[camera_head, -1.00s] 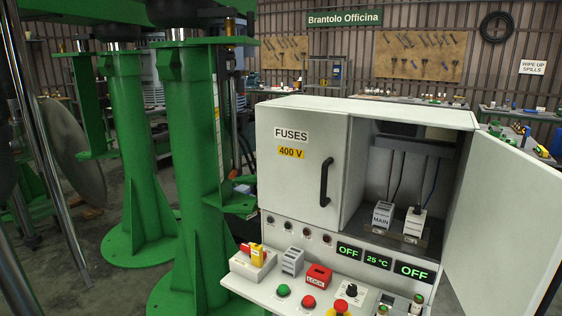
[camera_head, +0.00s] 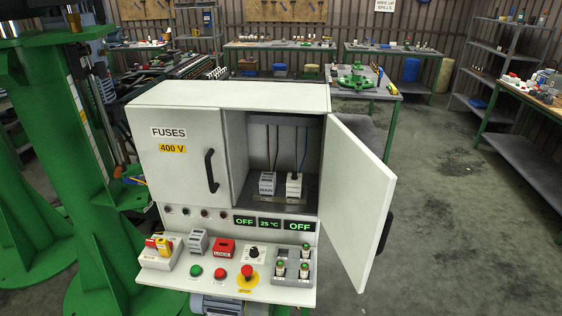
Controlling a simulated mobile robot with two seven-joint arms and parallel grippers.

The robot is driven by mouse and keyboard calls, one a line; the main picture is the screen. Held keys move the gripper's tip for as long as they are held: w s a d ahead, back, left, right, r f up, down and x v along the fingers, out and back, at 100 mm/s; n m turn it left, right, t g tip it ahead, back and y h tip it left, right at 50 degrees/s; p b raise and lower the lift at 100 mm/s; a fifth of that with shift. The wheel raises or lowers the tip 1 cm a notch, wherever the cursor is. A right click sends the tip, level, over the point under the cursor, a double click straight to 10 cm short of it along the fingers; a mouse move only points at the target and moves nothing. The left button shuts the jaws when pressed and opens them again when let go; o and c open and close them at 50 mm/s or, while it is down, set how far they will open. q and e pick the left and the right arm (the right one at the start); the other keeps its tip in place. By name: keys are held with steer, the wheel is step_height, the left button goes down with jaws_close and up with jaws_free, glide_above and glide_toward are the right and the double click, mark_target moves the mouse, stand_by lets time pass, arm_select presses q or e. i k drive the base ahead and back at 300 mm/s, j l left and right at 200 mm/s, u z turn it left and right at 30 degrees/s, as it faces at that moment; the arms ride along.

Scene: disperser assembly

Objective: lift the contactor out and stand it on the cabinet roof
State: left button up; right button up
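The white cabinet (camera_head: 190,119) stands in the middle, and its flat roof (camera_head: 240,95) is bare. Its right door (camera_head: 357,195) is wide open; the left door (camera_head: 180,155), marked FUSES and 400 V, is shut. Inside the right compartment, two white block-shaped devices stand side by side on a dark base. The left one (camera_head: 267,184) carries a label that seems to read MAIN; the right one (camera_head: 294,187) has a dark top. I cannot tell which is the contactor. Cables hang above them. Neither gripper is in view.
A sloping control shelf (camera_head: 170,278) juts out in front, with buttons, a red LOCK block (camera_head: 221,249), a grey block (camera_head: 197,243) and a yellow-red switch (camera_head: 159,244). A green column (camera_head: 65,150) stands close on the left. Floor (camera_head: 450,230) is clear on the right.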

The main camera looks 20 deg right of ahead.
mark_target(268, 180)
steer(key=l, duration=2.2)
steer(key=k+z, duration=0.05)
steer(key=k, duration=0.05)
